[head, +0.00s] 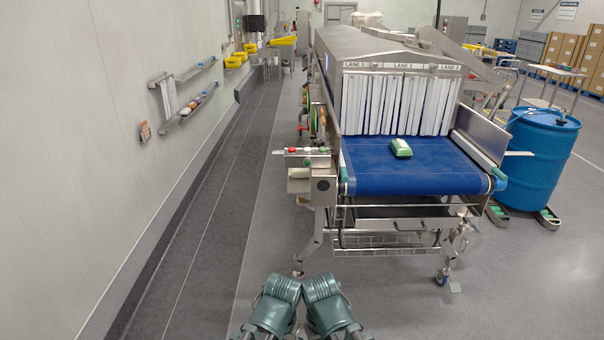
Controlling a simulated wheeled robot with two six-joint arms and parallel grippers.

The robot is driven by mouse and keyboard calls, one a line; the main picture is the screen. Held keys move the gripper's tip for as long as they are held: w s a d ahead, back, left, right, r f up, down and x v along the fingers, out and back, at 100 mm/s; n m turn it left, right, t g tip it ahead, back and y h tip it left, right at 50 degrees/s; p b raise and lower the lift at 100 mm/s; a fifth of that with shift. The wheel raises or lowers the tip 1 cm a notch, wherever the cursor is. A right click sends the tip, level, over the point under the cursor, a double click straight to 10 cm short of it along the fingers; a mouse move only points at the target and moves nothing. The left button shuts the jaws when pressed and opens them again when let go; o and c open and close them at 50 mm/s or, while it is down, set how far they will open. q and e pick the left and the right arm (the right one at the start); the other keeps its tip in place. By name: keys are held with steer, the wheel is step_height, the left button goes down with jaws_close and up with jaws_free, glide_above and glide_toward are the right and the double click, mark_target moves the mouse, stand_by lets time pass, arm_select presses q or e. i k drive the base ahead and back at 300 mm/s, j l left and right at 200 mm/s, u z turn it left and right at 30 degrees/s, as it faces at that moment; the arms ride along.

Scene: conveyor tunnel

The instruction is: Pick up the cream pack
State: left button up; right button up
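Two dark green links of my arms show at the bottom centre, close together, well short of the conveyor. No gripper fingers can be made out, and nothing held is visible. Whatever lies inside the tunnel (375,50) is hidden by the white strips.
White curtain strips (400,103) hang across the tunnel mouth under lane labels. A control box with buttons (308,157) juts out at the belt's left. A blue drum (537,160) stands at the right. The floor before the conveyor and along the left wall (80,130) is clear.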

mark_target(296, 172)
steer(key=i+j+z, duration=0.1)
steer(key=i+j, duration=0.2)
steer(key=i+j+z, duration=0.1)
steer(key=i+j, duration=0.25)
steer(key=i+j+z, duration=0.1)
steer(key=i+j, duration=0.25)
steer(key=i+j+z, duration=0.1)
steer(key=i+j, duration=0.2)
steer(key=i+j+z, duration=0.1)
steer(key=i+j, duration=0.2)
steer(key=j, duration=0.2)
steer(key=i+j, duration=0.25)
steer(key=j, duration=0.2)
steer(key=i+j+z, duration=0.15)
steer(key=i+j, duration=0.15)
steer(key=j, duration=0.15)
